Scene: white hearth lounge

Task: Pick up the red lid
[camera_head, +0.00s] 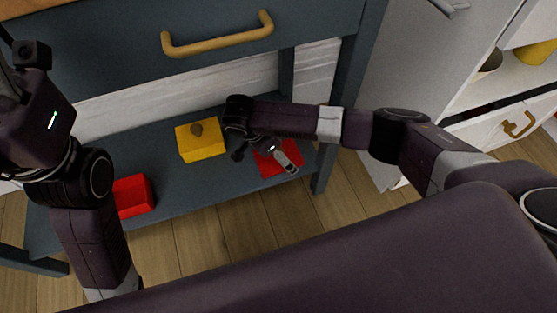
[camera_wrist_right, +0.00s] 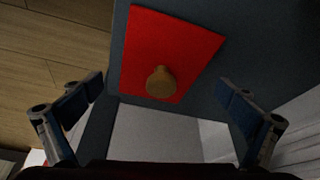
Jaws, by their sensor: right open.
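The red lid (camera_head: 267,168) lies on the lower shelf, partly hidden by my right gripper in the head view. In the right wrist view the lid (camera_wrist_right: 190,45) is a flat red rectangle with a round wooden knob (camera_wrist_right: 160,83). My right gripper (camera_wrist_right: 160,89) is open and empty, its fingers apart on either side of the knob in that picture. In the head view the right gripper (camera_head: 276,152) is above the lid. My left arm is at the far left; its gripper (camera_head: 12,75) is only partly visible at the edge, its fingers unclear.
A yellow box (camera_head: 201,143) with a knobbed top and a red box (camera_head: 132,196) stand on the blue-grey shelf (camera_head: 190,192). A drawer with a wooden handle (camera_head: 218,37) overhangs the shelf. A table leg (camera_head: 326,165) stands right of the lid.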

